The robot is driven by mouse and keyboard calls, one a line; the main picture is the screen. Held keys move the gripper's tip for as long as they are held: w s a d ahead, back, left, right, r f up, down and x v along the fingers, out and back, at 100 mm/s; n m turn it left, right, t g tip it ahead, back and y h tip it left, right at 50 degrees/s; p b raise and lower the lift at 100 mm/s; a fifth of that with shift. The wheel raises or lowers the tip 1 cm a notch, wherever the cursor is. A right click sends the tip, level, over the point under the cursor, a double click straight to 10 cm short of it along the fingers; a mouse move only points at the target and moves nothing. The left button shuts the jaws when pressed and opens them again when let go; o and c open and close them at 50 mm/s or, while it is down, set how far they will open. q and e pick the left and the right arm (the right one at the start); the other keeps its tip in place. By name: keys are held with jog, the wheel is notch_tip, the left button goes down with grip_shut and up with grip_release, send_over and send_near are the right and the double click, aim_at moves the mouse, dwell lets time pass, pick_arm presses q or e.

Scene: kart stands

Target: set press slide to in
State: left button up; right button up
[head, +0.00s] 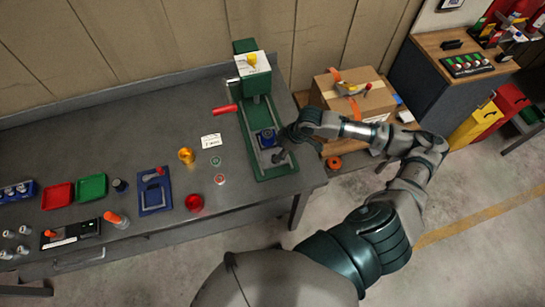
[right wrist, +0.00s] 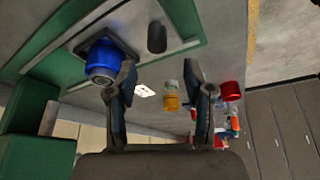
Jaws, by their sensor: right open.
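The green press (head: 252,85) stands at the right end of the grey bench, with a red lever (head: 225,110) out to its left. Its grey slide bed (head: 262,160) runs toward the bench's front edge. A blue part (head: 266,138) sits on the slide, and a dark knob (head: 280,157) stands at its front. My right gripper (head: 288,141) is open and empty, just right of the blue part. In the right wrist view, the open fingers (right wrist: 163,85) show below the blue part (right wrist: 103,62) and the dark knob (right wrist: 156,38), apart from the knob. My left gripper is out of view.
Left of the press are a white card (head: 211,141), a yellow part (head: 186,155), a red cup (head: 195,203) and a blue tray (head: 154,192). A cardboard box (head: 355,95) stands right of the press, behind my right arm.

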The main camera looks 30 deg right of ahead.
jog(key=x, duration=0.4)
jog(key=d+x, duration=0.1)
jog(key=x, duration=0.1)
jog(key=shift+w+f, duration=0.1)
jog(key=shift+f, duration=0.35)
jog(key=shift+a+r, duration=0.1)
jog(key=shift+a, duration=0.3)
jog(key=shift+c, duration=0.5)
jog(key=c, duration=0.8)
jog(key=shift+d, duration=0.1)
grip_shut()
